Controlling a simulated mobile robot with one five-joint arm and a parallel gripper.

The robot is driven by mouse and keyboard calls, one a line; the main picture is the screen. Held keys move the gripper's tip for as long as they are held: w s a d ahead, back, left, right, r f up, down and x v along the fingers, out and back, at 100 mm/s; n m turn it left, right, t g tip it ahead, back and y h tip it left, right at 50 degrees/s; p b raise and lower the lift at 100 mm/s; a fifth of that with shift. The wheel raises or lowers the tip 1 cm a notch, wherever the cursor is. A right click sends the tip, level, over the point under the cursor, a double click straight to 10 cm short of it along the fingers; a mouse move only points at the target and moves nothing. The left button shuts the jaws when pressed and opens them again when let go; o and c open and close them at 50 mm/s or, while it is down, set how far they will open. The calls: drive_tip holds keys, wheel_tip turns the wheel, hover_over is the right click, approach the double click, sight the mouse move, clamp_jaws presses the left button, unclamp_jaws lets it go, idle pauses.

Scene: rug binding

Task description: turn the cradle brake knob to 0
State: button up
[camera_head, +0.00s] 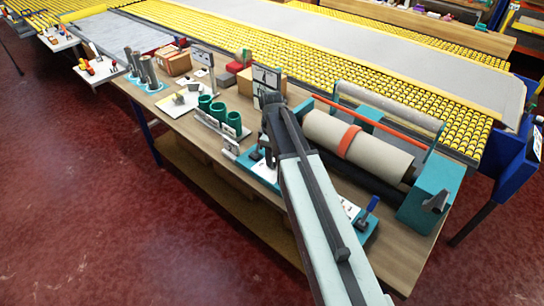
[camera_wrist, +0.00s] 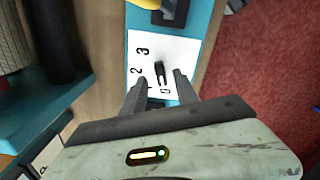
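In the wrist view a small dark knob (camera_wrist: 159,70) stands on a white dial plate (camera_wrist: 172,52). The plate carries the figures 3, 2 and 0; the spot between 2 and 0 is partly behind a finger. The 0 is nearest my gripper. I cannot tell surely which figure the knob points at. My gripper (camera_wrist: 160,78) is open, one finger to each side of the knob, with gaps showing between. In the head view my gripper (camera_head: 268,148) is over the teal panel at the left end of the roll cradle; my arm hides part of it.
A second dark control (camera_wrist: 172,12) sits beyond the plate on the teal panel (camera_wrist: 200,18). The cradle holds a beige roll (camera_head: 378,153) with an orange band (camera_head: 349,141). Green cups (camera_head: 217,111) and a cardboard box (camera_head: 245,82) stand left on the wooden bench (camera_head: 190,125).

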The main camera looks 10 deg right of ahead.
wheel_tip(320, 180, up, 6)
drive_tip(key=p, duration=0.5)
drive_tip(key=shift+r, duration=0.1)
drive_tip(key=shift+s, duration=0.1)
drive_tip(key=s+m, duration=1.1)
drive_tip(key=s, duration=0.3)
drive_tip(key=shift+s, duration=0.4)
